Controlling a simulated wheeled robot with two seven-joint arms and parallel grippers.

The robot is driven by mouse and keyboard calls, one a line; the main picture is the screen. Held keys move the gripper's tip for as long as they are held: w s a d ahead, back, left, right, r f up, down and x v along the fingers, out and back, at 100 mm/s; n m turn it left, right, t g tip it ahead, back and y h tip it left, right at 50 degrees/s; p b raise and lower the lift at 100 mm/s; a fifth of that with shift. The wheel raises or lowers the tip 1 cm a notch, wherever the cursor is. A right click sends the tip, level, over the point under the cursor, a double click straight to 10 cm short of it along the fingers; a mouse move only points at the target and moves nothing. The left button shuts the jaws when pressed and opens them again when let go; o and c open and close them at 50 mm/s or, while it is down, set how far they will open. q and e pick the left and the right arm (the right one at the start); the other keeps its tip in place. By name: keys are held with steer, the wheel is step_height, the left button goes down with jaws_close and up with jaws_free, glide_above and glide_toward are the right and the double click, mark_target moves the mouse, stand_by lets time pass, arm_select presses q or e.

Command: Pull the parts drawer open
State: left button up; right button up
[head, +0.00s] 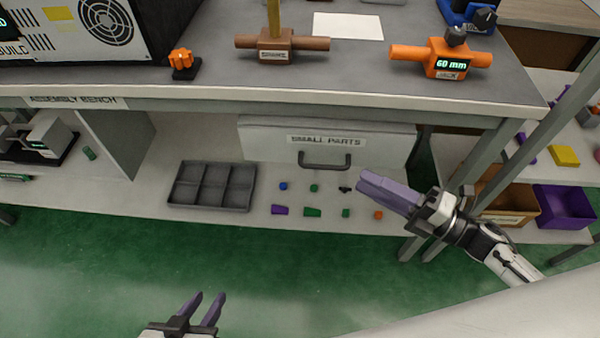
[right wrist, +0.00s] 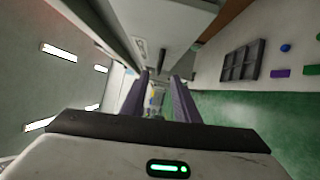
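The parts drawer (head: 270,140) hangs under the bench top, with a pale front labelled SMALL PARTS and a dark bar handle (head: 325,165). No inside of the drawer shows, and its front sits under the bench edge. My right gripper (head: 362,182) is to the right of the handle and apart from it, fingers pointing left. In the right wrist view its two purple fingers (right wrist: 160,88) stand apart with nothing between them. My left gripper (head: 208,296) is low at the front over the green floor, fingers apart and empty.
A grey divided tray (head: 212,207) and several small coloured parts lie on the shelf below the drawer. The bench top (head: 360,85) carries orange and brown lever fixtures. A bench leg (head: 480,165) stands right of the drawer, near my right arm. The floor in front is clear.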

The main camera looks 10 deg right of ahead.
mark_target(326, 165)
steer(key=shift+n+g+y, duration=0.4)
steer(key=shift+n+g, duration=0.1)
steer(key=shift+n, duration=0.4)
steer(key=x, duration=1)
steer(key=shift+a+r, duration=0.1)
steer(key=shift+a, duration=0.25)
steer(key=shift+c, duration=0.4)
jaws_close()
